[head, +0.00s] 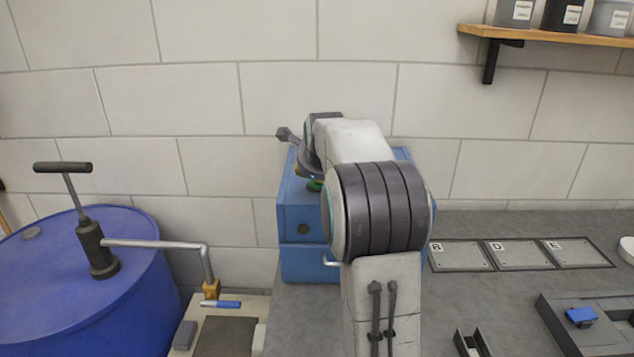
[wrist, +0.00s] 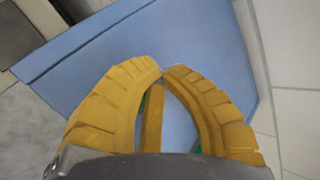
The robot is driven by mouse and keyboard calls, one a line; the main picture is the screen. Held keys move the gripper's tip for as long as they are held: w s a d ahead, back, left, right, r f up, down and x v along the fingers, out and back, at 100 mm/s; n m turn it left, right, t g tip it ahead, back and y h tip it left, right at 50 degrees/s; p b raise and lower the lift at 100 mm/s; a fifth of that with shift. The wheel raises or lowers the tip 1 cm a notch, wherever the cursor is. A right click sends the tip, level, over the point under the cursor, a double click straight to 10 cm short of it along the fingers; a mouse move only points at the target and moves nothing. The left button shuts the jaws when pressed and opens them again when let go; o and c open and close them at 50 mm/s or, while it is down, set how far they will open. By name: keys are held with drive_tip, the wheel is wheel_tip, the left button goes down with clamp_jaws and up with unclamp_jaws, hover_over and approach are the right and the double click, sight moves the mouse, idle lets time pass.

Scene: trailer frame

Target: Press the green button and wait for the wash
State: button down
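A blue box-shaped machine (head: 296,215) stands against the tiled wall, partly hidden behind my arm. A small green part (head: 315,186), which looks like the button, shows on its top beside my arm. In the wrist view the blue top (wrist: 205,45) of the machine fills most of the picture. My gripper (wrist: 162,70) has yellow fingers whose tips meet, with nothing seen between the tips. Slivers of green (wrist: 144,103) show behind the fingers, so the button is mostly hidden beneath them. I cannot tell whether the fingers touch it.
A blue drum (head: 90,300) with a hand pump (head: 95,245) stands at the left. Lettered plates (head: 520,255) and a grey tray (head: 590,320) with a blue piece lie on the bench at right. A wooden shelf (head: 550,36) with containers is at upper right.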

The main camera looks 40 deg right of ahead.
sight(312, 181)
drive_tip(key=shift+f, duration=0.3)
drive_tip(key=shift+r, duration=0.15)
idle(0.4)
drive_tip(key=shift+r+p, duration=0.7)
drive_tip(key=shift+r, duration=0.2)
drive_tip(key=shift+r+p, duration=2.15)
drive_tip(key=shift+r, duration=0.4)
drive_tip(key=shift+a, duration=0.15)
